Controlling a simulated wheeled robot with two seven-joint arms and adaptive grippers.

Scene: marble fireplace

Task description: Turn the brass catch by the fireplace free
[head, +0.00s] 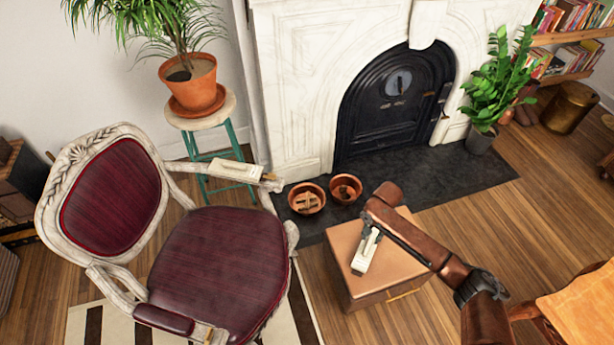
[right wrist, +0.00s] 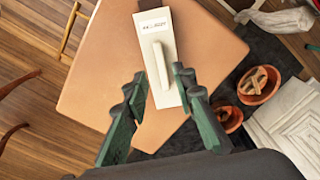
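A white plate (head: 366,252) with a long narrow pale lever lies on the top of the brown cabinet in front of the fireplace. In the right wrist view the plate (right wrist: 153,28) has small print at its far end, and its lever (right wrist: 161,64) runs lengthwise. No brass colour shows on it. My right gripper (right wrist: 157,80) is open, with its green fingers apart on either side of the plate's near part; the lever lies between their tips, and I see no contact. In the head view my right arm partly hides the gripper and plate. My left gripper is not in view.
The brown cabinet (head: 345,275) stands before the fireplace (head: 390,100). Two terracotta pots (head: 307,200) stand on the dark hearth. A burgundy chair (head: 225,265) stands left, with another pale plate (head: 237,171) on its arm. An orange wooden table (head: 580,305) is at lower right.

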